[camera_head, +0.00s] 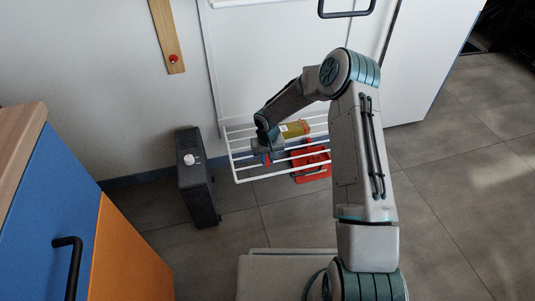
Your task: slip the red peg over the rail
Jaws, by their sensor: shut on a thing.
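My gripper (266,158) points down over the left part of a white wire rack (262,178). A small bit of red, which looks like the red peg (266,161), shows at its fingertips, and the gripper is shut on it. The rack's parallel white rails run left to right below and around the gripper. The peg is small here and partly hidden by the fingers. I cannot tell whether it touches or straddles a rail.
A yellow-green item (294,129) and a larger red object (312,163) are at the rack, right of my gripper. A black upright case (197,178) stands left of it. A blue and orange cabinet (62,190) fills the lower left. The floor at right is clear.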

